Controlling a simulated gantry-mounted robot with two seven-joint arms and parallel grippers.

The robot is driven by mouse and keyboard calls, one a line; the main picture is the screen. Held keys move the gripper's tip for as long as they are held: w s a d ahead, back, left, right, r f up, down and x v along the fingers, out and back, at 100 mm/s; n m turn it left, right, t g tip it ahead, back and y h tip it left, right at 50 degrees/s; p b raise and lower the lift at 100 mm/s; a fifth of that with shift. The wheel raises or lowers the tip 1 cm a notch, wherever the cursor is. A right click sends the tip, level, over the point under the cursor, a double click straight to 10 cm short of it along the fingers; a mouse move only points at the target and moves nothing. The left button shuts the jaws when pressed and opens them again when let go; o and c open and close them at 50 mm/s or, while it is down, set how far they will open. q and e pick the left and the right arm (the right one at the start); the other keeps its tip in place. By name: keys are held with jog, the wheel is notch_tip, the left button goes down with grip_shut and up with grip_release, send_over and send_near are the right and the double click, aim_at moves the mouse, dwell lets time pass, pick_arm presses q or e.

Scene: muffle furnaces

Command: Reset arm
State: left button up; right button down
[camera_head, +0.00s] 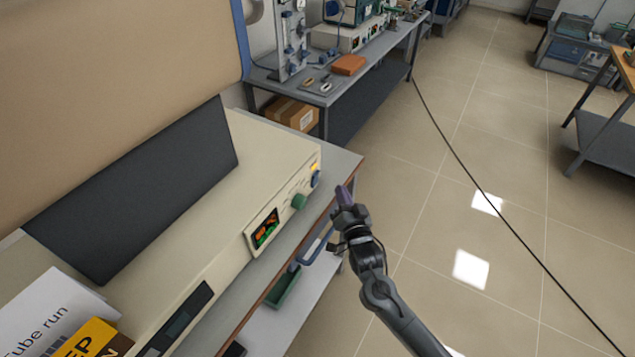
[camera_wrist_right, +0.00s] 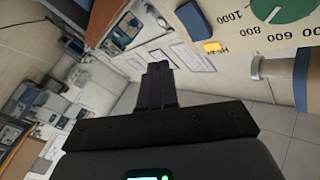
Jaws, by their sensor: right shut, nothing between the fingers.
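My right gripper (camera_head: 344,196) is in front of the furnace's control panel, near its right end, apart from it over the floor side. In the right wrist view its fingers (camera_wrist_right: 161,85) are together with nothing between them. The cream furnace (camera_head: 215,215) stands on a grey bench. Its panel has a lit red and green display (camera_head: 264,229), a green dial (camera_head: 299,202) and a blue switch (camera_head: 315,179) by a lit orange lamp. The green dial (camera_wrist_right: 285,8), blue switch (camera_wrist_right: 194,18) and orange lamp (camera_wrist_right: 212,46) show close up at the top right of the wrist view. My left gripper is not in view.
A dark slab (camera_head: 135,190) lies against the furnace. Papers and a yellow sign (camera_head: 92,340) are at the lower left. A green tray (camera_head: 283,288) sits below the bench edge. A second bench (camera_head: 345,92) is at the back. A black cable (camera_head: 470,172) crosses the open tiled floor.

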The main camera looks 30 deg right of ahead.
jog(key=s+a+f+n+g+y, duration=0.35)
jog(key=s+a+f, duration=0.35)
jog(key=s+f, duration=0.45)
jog(key=s+a+r+n+g+y, duration=0.15)
jog(key=s+a+n+g, duration=0.3)
jog(key=s, duration=0.45)
jog(key=s+a+n+g+y, duration=0.2)
jog(key=s+a+n+g, duration=0.25)
jog(key=s, duration=0.45)
notch_tip(320, 180, up, 36)
jog(key=s+g+p, duration=0.1)
jog(key=p, duration=3.4)
jog(key=shift+d+f+p, duration=0.25)
jog(key=shift+d+p, duration=0.05)
jog(key=shift+d, duration=0.1)
